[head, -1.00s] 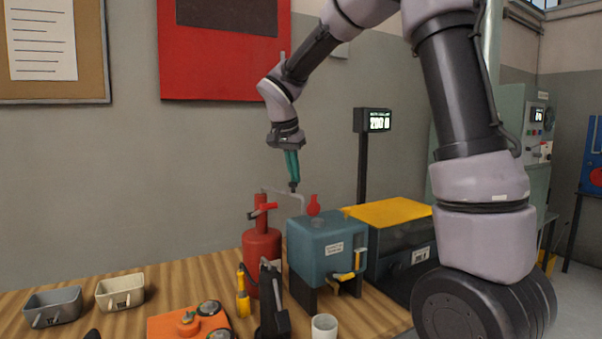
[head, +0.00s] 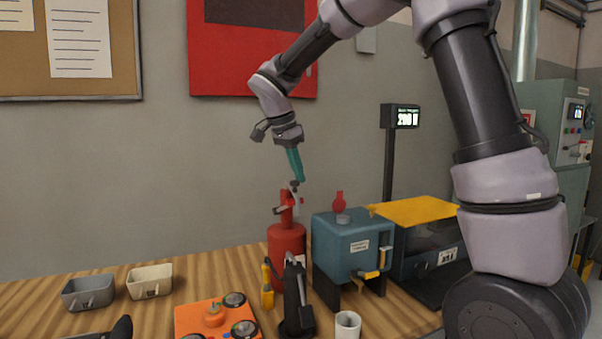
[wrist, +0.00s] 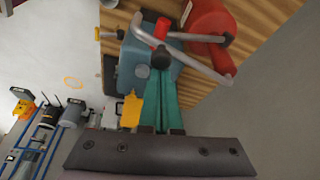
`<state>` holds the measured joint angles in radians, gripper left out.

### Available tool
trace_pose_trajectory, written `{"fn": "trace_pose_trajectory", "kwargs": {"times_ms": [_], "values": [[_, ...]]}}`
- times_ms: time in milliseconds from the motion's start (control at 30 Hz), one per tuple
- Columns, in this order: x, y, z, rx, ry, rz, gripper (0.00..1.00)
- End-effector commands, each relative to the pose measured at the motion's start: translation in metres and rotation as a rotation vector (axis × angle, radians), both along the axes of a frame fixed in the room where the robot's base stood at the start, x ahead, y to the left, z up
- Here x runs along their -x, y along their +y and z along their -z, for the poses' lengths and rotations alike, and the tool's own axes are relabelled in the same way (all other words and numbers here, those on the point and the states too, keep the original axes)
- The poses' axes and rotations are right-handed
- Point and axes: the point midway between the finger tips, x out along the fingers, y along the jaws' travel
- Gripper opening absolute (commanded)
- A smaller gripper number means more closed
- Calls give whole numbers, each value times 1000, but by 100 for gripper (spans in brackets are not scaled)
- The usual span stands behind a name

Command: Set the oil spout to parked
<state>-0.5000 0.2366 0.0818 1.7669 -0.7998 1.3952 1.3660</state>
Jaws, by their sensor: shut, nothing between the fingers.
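The red oil canister (head: 287,243) stands on the bench, with a red handle at its top. The thin grey spout (head: 297,200) shows as a short, foreshortened piece near the canister top. In the wrist view grey bent tubing (wrist: 190,55) crosses close to my fingertips, beside the red canister (wrist: 210,25). My gripper (head: 299,182) has teal fingers, shut and empty, pointing down just above the canister top. The fingers also show in the wrist view (wrist: 160,95). I cannot tell whether they touch the spout. No parked mark is visible.
A blue box (head: 340,250) with a red knob (head: 339,203) stands right of the canister, beside a yellow-topped machine (head: 415,209). A black stand (head: 297,305), an orange unit (head: 214,317), a white cup (head: 347,326) and two bins (head: 150,281) occupy the bench.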

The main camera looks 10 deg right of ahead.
Motion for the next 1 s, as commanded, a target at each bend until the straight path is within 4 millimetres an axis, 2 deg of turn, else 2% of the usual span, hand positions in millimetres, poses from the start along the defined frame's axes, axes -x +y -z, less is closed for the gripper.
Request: {"fn": "trace_pose_trajectory", "kwargs": {"times_ms": [467, 567, 700, 800, 1000], "values": [[-2, -3, -1, -1, 1, 0, 0], [-10, -13, -2, 0, 0, 1, 0], [-26, -39, -7, 0, -1, 2, 0], [-20, -26, -33, -3, -5, -5, 0], [-13, -13, -73, -2, -3, -5, 0]]}}
